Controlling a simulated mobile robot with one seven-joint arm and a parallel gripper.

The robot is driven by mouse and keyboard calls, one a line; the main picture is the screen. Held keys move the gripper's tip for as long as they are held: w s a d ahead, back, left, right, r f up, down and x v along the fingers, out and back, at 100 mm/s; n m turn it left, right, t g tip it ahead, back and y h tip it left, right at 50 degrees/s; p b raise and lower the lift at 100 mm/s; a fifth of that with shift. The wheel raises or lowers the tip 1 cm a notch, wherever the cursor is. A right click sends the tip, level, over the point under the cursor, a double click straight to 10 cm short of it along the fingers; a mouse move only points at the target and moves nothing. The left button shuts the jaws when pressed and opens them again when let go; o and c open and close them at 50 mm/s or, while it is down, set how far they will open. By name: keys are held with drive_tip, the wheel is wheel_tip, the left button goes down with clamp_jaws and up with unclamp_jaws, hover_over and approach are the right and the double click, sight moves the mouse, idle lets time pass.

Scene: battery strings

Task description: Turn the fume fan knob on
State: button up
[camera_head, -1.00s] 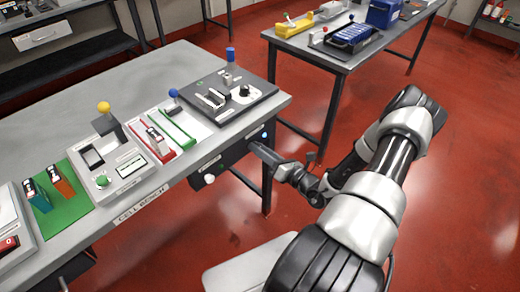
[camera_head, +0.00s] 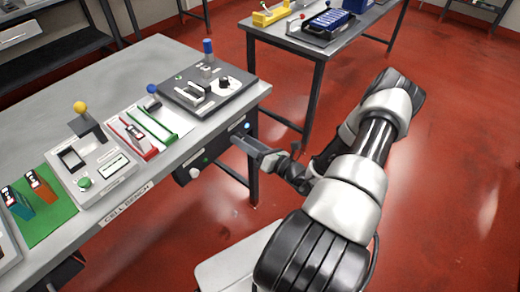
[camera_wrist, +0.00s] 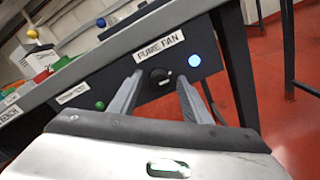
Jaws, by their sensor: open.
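The fume fan knob (camera_wrist: 158,76) is a round black knob with a small pale mark, under the "FUME FAN" label (camera_wrist: 158,46) on a dark panel (camera_head: 215,157) below the bench top. My gripper (camera_wrist: 160,84) is open, with one finger on each side of the knob in the wrist view. I cannot tell whether the fingers touch it. A blue-white lamp (camera_wrist: 195,60) glows right of the knob; it also shows in the head view (camera_head: 247,126). In the head view my gripper (camera_head: 236,141) reaches the panel's front and hides the knob.
A green button (camera_wrist: 100,105) sits left on the panel. The cell bench (camera_head: 105,70) above carries a grey device with a yellow-topped lever (camera_head: 82,110), coloured trays and a dark plate with a blue-topped lever (camera_head: 208,50). A bench leg (camera_wrist: 236,70) stands close right. Red floor is clear to the right.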

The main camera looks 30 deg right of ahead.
drive_tip(key=v, duration=1.7)
drive_tip(key=shift+w+r, duration=0.1)
